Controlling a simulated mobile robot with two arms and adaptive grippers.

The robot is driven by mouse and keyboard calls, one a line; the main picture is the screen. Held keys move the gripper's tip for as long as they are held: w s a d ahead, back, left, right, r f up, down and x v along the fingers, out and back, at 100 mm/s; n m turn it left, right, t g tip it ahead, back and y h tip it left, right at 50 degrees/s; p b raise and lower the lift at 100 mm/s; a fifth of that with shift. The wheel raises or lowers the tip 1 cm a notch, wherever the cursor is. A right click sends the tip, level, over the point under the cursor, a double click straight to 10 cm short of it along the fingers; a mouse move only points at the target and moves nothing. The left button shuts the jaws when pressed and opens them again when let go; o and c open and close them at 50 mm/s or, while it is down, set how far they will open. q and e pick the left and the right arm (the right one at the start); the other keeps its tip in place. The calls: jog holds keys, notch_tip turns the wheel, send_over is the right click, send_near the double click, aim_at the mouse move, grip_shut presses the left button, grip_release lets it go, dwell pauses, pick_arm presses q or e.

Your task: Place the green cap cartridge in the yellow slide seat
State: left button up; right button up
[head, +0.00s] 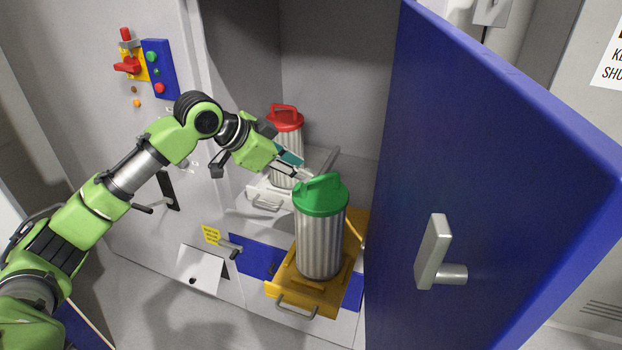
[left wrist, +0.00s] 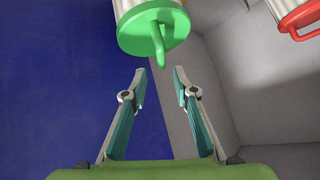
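The green cap cartridge (head: 320,240) is a ribbed silver cylinder standing upright on the yellow slide seat (head: 283,284); its lower end meets the seat, but I cannot tell how deep it sits. My left gripper (head: 303,170) is just behind and left of the green cap, near its handle. In the left wrist view the left gripper (left wrist: 160,75) has its fingers apart with nothing between them. The green cap (left wrist: 152,28) and its handle lie just beyond the fingertips there. My right gripper is not in view.
A red cap cartridge (head: 285,122) stands on a white slide (head: 261,190) behind. The blue door (head: 490,170) is open at the right, close to the green cap cartridge. A control panel (head: 159,70) and red handle are at upper left. The yellow slide has a front handle (head: 297,308).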

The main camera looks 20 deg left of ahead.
pick_arm(q)
jog(key=shift+v, duration=1.65)
